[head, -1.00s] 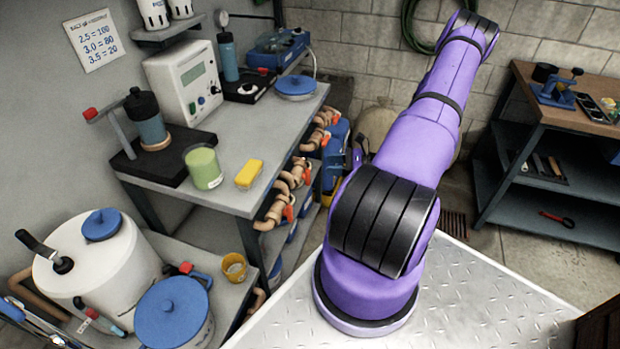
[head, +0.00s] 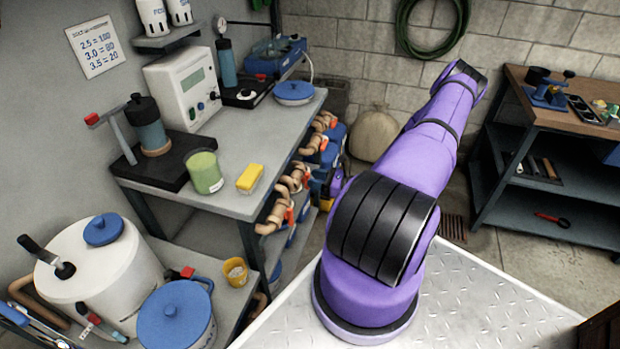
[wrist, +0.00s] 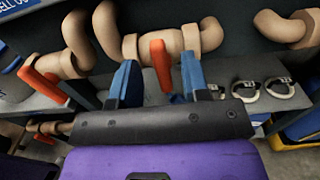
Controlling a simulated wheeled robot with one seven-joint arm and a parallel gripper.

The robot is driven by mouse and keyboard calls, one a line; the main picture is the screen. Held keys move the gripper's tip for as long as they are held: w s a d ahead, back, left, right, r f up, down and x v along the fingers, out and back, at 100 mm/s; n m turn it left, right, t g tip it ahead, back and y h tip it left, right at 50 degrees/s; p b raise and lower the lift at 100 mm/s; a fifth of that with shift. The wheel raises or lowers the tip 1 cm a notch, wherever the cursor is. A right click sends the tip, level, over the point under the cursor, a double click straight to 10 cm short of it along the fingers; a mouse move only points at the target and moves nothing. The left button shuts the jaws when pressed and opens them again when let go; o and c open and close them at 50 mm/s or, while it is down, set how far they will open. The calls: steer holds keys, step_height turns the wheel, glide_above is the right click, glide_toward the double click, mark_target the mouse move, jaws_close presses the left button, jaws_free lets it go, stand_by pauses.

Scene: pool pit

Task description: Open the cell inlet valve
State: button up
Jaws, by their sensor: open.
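In the wrist view, my gripper (wrist: 156,80) is open, its two blue fingers apart. An orange-red valve lever (wrist: 160,64) stands between the fingers, seemingly with space on both sides; I cannot tell its depth. The lever belongs to a tan pipe valve (wrist: 180,40). In the head view, tan pipes with orange levers (head: 290,214) line the bench side. My gripper is not clearly visible there.
White clamp rings (wrist: 280,88) and a yellow-blue bin (wrist: 297,130) are right of my gripper. A workbench (head: 560,110) stands at right.

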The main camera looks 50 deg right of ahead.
steer(key=shift+x, duration=1.1)
jaws_close()
